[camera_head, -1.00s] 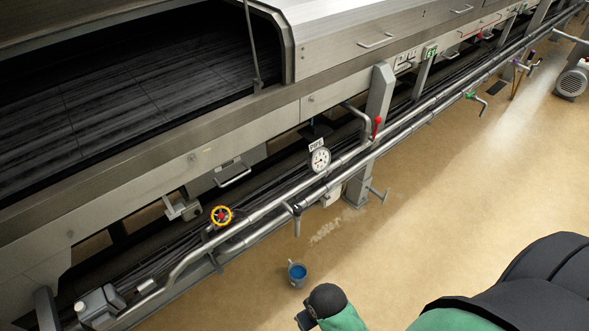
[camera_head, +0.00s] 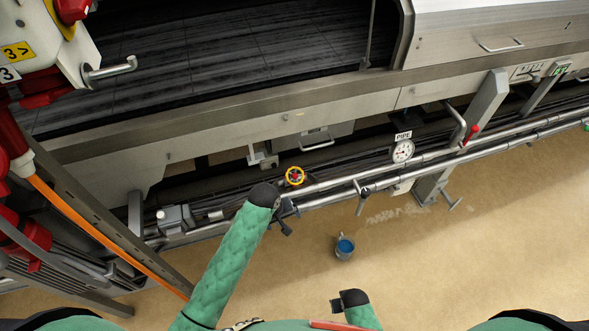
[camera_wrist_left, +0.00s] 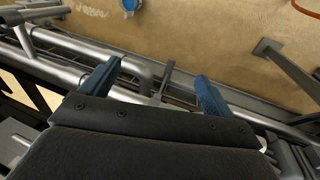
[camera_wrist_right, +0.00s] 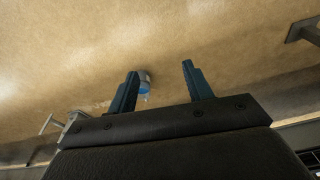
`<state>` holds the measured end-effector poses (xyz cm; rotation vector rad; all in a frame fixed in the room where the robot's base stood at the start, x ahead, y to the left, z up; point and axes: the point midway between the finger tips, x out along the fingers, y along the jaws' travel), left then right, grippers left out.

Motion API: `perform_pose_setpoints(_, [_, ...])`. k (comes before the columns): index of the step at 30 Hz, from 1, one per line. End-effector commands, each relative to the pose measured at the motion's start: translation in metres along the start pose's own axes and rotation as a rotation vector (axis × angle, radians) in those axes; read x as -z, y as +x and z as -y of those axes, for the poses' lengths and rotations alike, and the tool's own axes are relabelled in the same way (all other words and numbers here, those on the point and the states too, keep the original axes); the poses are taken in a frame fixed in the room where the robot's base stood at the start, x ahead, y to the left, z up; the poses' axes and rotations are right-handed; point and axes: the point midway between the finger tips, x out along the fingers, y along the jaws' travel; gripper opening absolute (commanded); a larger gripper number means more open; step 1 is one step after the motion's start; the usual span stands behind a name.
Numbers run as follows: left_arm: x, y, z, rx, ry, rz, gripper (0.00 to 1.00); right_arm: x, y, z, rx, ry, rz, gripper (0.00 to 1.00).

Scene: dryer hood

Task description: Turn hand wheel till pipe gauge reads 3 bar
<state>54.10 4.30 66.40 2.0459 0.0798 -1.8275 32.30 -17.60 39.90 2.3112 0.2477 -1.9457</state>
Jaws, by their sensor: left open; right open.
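My right gripper (camera_head: 340,302) is low in the head view. Its fingers (camera_wrist_right: 160,82) are open and empty over the floor.
A cup with blue contents (camera_head: 345,247) stands on the floor. A red-handled valve (camera_head: 471,132) is right of the gauge. A red and white unit (camera_head: 45,50) with an orange cable (camera_head: 100,232) stands at the left. Floor at right is clear.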

Motion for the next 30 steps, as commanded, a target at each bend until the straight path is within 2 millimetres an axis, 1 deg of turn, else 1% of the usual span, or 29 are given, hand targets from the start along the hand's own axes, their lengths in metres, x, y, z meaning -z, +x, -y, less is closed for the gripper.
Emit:
perform_pose_setpoints(1, [0.017, -0.008, -0.013, 0.001, -0.030, -0.005, 0.87, -0.008, 0.008, -0.003, -0.004, -0.002, 0.003, 0.51])
perform_pose_setpoints(6, [0.061, -0.019, -0.045, 0.008, -0.155, -0.007, 0.87, -0.035, 0.044, -0.013, -0.015, -0.008, -0.004, 0.51])
perform_pose_setpoints(12, [0.111, -0.035, -0.075, 0.026, -0.303, -0.019, 0.87, -0.070, 0.077, -0.025, -0.027, -0.015, -0.014, 0.51])
perform_pose_setpoints(15, [0.129, -0.041, -0.084, 0.034, -0.360, -0.026, 0.87, -0.084, 0.088, -0.030, -0.031, -0.017, -0.018, 0.51])
perform_pose_setpoints(19, [0.144, -0.046, -0.090, 0.041, -0.407, -0.031, 0.87, -0.095, 0.096, -0.033, -0.034, -0.019, -0.022, 0.51])
perform_pose_setpoints(23, [0.148, -0.045, -0.092, 0.043, -0.424, -0.032, 0.87, -0.100, 0.100, -0.035, -0.035, -0.020, -0.024, 0.51])
perform_pose_setpoints(26, [0.148, -0.037, -0.092, 0.044, -0.425, -0.031, 0.87, -0.104, 0.101, -0.036, -0.036, -0.021, -0.023, 0.51])
perform_pose_setpoints(30, [0.148, -0.019, -0.091, 0.045, -0.425, -0.031, 0.87, -0.114, 0.105, -0.039, -0.039, -0.024, -0.025, 0.51])
